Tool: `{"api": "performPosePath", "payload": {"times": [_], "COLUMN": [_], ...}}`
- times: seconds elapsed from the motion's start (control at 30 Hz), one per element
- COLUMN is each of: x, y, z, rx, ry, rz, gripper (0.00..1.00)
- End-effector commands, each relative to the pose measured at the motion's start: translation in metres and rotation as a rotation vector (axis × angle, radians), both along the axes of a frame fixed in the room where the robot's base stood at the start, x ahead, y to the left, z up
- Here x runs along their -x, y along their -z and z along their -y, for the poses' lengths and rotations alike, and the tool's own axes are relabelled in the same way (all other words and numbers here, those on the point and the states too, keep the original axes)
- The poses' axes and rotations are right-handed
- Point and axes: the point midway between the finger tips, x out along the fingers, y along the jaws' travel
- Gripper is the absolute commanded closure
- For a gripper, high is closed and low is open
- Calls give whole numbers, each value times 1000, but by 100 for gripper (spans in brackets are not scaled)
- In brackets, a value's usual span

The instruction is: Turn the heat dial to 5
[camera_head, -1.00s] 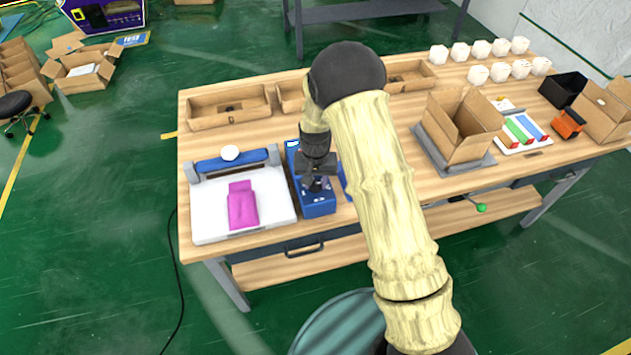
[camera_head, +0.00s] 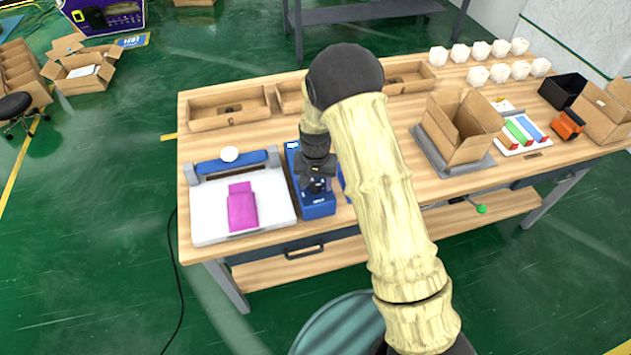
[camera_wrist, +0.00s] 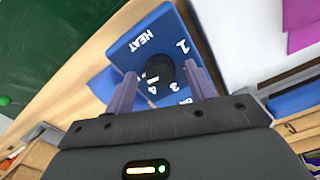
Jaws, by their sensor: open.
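The heat dial (camera_wrist: 160,72) is a black round knob on a blue box (camera_wrist: 150,38) marked HEAT in white. White numbers ring the knob; 1 and 3 can be read, and others are partly hidden by my gripper. In the wrist view my gripper (camera_wrist: 163,80) is open, with one finger on each side of the knob. Whether the fingers touch it cannot be told. In the head view my gripper (camera_head: 316,184) is over the blue box (camera_head: 318,208), and the knob is hidden beneath it.
Left of the box stands a white flat machine (camera_head: 205,225) with a blue roller bar (camera_head: 232,162) and a magenta pouch (camera_head: 242,207). Open cardboard trays (camera_head: 228,107) line the table's back. A cardboard box (camera_head: 462,125) stands to the right.

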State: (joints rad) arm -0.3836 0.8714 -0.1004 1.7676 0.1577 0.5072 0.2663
Motion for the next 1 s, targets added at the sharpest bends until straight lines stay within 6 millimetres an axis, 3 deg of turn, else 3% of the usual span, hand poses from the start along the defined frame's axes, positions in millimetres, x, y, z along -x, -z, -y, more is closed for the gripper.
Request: {"api": "performPosePath", "payload": {"times": [0.17,0.37,1.0], "x": [0,0,-1], "y": [-4,-26,-152], "z": [0,0,0], "rx": [0,-1,-2], "ry": [-1,-1,0], "rz": [-1,2,4], "gripper": [45,45,45]}}
